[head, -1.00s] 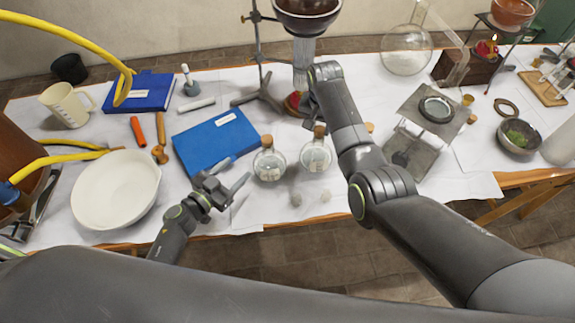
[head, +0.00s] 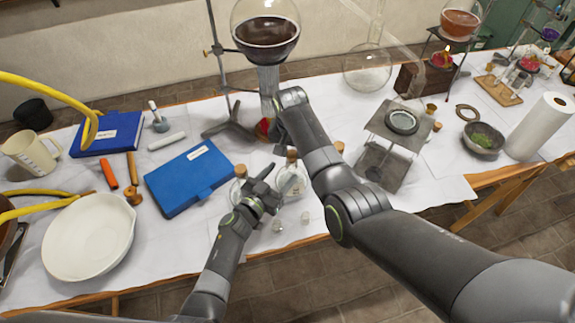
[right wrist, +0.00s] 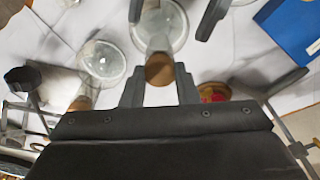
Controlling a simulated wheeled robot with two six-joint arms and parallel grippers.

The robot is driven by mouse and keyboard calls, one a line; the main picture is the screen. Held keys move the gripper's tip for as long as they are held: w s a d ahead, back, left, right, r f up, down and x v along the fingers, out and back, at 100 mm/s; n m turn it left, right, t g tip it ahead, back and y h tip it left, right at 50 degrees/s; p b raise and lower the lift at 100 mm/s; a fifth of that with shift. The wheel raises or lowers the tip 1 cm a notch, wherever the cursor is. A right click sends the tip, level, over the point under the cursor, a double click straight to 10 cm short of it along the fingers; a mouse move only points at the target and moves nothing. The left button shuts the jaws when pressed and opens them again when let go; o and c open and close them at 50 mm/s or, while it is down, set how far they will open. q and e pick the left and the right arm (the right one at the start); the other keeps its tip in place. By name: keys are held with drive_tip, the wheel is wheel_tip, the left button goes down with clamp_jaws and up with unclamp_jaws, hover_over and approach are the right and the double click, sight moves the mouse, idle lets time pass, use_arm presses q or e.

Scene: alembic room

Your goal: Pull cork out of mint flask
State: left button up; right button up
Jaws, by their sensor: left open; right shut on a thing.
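Two clear round flasks with corks stand side by side near the table's front edge: a middle flask (head: 293,182) and a left flask (head: 238,190). A third corked flask (right wrist: 103,60) shows in the right wrist view. I cannot read any label that tells which is mint. My right gripper (right wrist: 160,75) is shut on the cork (right wrist: 159,69) of the middle flask (right wrist: 165,22); the cork appears to be at the neck. My left gripper (head: 279,188) is open at the middle flask, its fingers reaching toward the body, partly covering the left flask.
A blue book (head: 188,178) lies left of the flasks, with a white bowl (head: 88,238) further left. A stand with a large round vessel (head: 265,30) rises behind. A metal stand (head: 400,135) is to the right. Small clear pieces (head: 278,226) lie in front.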

sight(288, 165)
use_arm(q)
drive_tip(key=shift+x, duration=2.5)
drive_tip(key=shift+c, duration=0.4)
clamp_jaws()
use_arm(e)
drive_tip(key=shift+o, duration=1)
clamp_jaws()
drive_tip(key=shift+r, duration=0.2)
use_arm(q)
drive_tip(key=shift+f, duration=0.1)
use_arm(e)
drive_tip(key=shift+r, duration=1.9)
drive_tip(key=shift+r, duration=0.2)
